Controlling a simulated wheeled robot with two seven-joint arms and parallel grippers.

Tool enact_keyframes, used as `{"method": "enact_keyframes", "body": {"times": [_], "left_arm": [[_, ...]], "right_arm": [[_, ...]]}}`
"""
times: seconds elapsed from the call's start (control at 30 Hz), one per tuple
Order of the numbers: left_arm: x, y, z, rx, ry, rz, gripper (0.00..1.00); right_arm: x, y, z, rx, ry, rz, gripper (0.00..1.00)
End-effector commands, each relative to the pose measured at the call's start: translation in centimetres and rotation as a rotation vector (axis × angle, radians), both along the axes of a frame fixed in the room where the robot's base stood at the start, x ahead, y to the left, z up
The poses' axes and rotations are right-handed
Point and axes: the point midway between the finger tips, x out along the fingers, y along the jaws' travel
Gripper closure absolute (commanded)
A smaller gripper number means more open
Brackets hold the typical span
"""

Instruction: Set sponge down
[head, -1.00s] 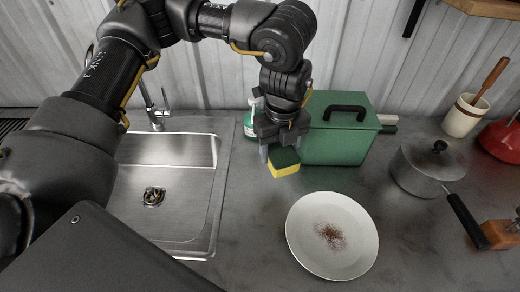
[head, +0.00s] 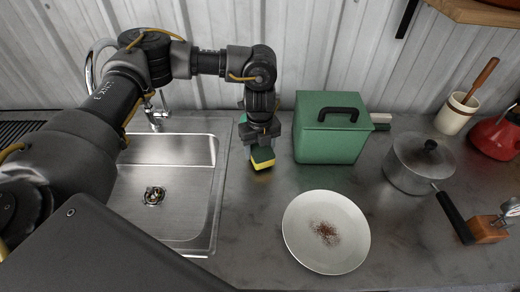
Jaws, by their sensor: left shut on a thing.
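A sponge (head: 263,159), yellow with a dark green top, is in my left gripper (head: 261,149). The gripper points down and is shut on the sponge, close to the grey counter, between the sink and the green box. I cannot tell whether the sponge touches the counter. A white plate (head: 300,246) with brown crumbs (head: 325,233) lies on the counter in front and to the right of the sponge. My right gripper is not in view.
A steel sink (head: 185,190) is at the left. A green box (head: 325,145) with a black handle stands right of the gripper. A lidded pot (head: 412,170), a utensil crock (head: 453,117) and a red kettle (head: 494,138) are further right. A green bottle is mostly hidden behind the gripper.

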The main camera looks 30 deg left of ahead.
Motion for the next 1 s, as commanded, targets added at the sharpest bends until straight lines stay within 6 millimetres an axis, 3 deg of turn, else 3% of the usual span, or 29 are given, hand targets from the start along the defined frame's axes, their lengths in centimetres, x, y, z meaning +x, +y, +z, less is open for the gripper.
{"method": "enact_keyframes", "body": {"times": [0.07,0.47,0.5,0.67,1.0], "left_arm": [[-0.1,0.0,-0.7,0.001,0.003,0.001,0.63],[0.0,-0.1,-1.8,-0.001,-0.001,0.001,0.63],[0.0,-0.1,-1.8,-0.001,-0.001,0.001,0.41],[0.0,-0.1,-1.7,-0.001,-0.001,0.000,0.20],[0.0,-0.1,-1.2,-0.001,-0.002,0.000,0.20]], "right_arm": [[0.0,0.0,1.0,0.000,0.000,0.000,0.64],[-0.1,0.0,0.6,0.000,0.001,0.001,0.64],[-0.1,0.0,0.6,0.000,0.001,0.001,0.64],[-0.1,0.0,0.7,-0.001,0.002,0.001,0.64],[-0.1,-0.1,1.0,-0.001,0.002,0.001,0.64]]}}
